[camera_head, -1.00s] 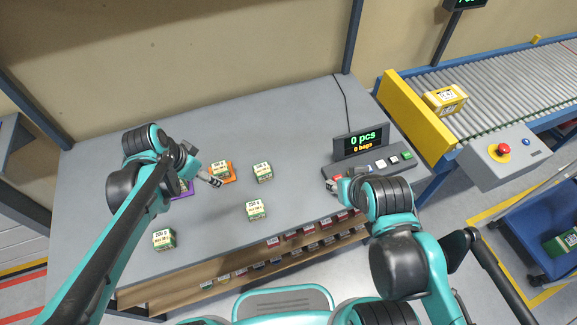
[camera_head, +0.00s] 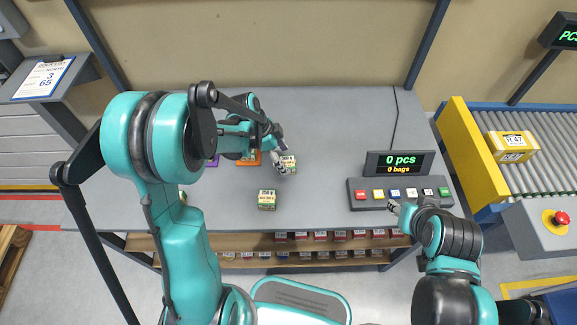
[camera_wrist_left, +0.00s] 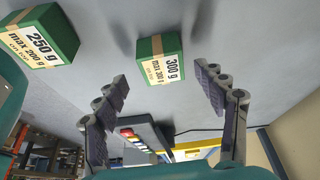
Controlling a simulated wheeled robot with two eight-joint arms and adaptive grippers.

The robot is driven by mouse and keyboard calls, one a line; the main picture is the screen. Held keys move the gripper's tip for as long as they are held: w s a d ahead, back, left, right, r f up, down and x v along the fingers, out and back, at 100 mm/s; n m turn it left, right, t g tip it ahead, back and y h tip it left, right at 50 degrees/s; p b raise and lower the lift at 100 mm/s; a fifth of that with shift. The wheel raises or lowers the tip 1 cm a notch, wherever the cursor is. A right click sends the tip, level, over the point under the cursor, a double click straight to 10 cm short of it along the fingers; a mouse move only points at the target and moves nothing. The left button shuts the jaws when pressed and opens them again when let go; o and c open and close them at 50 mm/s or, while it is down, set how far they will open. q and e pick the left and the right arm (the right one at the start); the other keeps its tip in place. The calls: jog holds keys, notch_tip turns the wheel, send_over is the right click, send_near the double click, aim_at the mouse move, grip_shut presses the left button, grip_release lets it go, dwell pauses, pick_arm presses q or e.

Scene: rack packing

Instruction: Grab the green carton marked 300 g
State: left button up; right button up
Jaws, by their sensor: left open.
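The green carton marked 300 g (camera_wrist_left: 160,60) stands on the table, centred ahead of my left gripper (camera_wrist_left: 160,78) in the left wrist view. The two fingers are open and spread to its left and right, with the carton just beyond their tips; I see no contact. In the head view the carton (camera_head: 289,167) is partly covered by my left gripper (camera_head: 280,158), which comes in from the left. My right gripper (camera_head: 396,208) is by the front of the button panel; its jaws are too small to read.
Another green carton, marked 250 g (camera_wrist_left: 40,36), stands close by, nearer the table's front in the head view (camera_head: 267,200). An orange mat (camera_head: 258,160) and purple mat (camera_head: 213,161) are partly hidden by my left arm. A button panel (camera_head: 400,196) is at right. The table's back is clear.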

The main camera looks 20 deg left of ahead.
aim_at(287, 161)
pick_arm(q)
jog(key=b+x, duration=0.1)
jog(key=x, duration=0.2)
jog(key=shift+w+f, duration=0.25)
jog(key=shift+f, duration=0.1)
jog(key=shift+r, duration=0.15)
jog(key=c, duration=1.5)
